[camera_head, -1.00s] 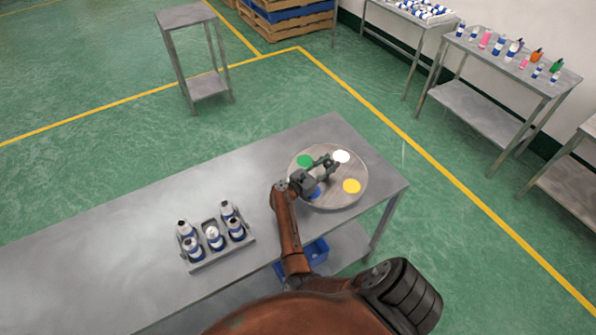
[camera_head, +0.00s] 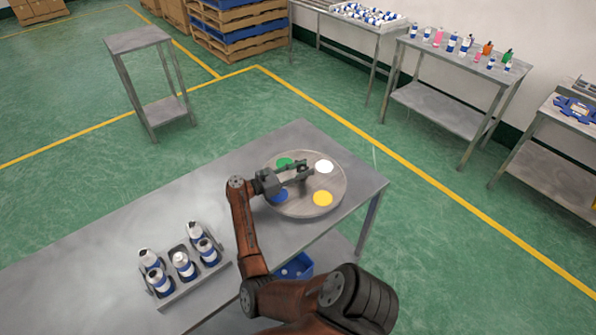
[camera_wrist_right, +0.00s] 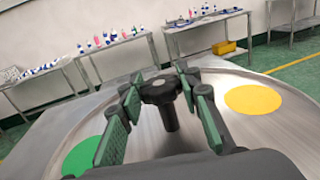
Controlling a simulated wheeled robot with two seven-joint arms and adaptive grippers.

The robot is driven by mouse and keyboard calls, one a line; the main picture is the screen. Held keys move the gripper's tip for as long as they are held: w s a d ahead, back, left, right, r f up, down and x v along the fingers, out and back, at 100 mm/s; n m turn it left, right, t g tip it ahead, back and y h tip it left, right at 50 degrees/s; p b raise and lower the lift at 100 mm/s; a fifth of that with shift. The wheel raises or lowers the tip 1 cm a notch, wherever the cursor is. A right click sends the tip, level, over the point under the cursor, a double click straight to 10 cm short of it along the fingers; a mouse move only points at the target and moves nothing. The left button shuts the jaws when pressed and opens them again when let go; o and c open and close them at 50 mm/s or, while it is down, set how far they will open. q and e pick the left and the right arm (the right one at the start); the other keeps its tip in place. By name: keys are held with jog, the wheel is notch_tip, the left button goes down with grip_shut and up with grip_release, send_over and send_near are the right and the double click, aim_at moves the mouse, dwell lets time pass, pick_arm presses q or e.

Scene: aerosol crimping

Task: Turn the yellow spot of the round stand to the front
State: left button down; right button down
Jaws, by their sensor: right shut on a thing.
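The round stand (camera_head: 333,182) is a grey disc at the right end of the steel table. Its yellow spot (camera_head: 323,199) lies at the lower right of the disc in the head view; the white spot (camera_head: 324,166) is upper right, the green spot (camera_head: 284,162) upper left, the blue spot (camera_head: 279,196) lower left, partly hidden by my arm. My right gripper (camera_head: 302,172) reaches over the disc's middle. In the right wrist view its green-padded fingers are shut on the dark central knob (camera_wrist_right: 160,91), with the yellow spot to the right. My left gripper is out of view.
A rack (camera_head: 190,283) of several white-and-blue bottles stands on the table (camera_head: 90,255), left of my right arm. A blue bin (camera_head: 297,267) sits below the table. Side tables with bottles stand at the back right. The table between rack and stand is mostly clear.

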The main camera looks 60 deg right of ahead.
jog(key=shift+s+d+r, duration=0.1)
jog(key=shift+d+r, duration=0.05)
jog(key=shift+r, duration=0.05)
jog(key=c, duration=1.7)
grip_release()
jog(key=shift+s, duration=0.1)
jog(key=o, duration=0.3)
jog(key=shift+f, duration=0.1)
jog(key=v, duration=0.8)
jog(key=shift+d, duration=0.1)
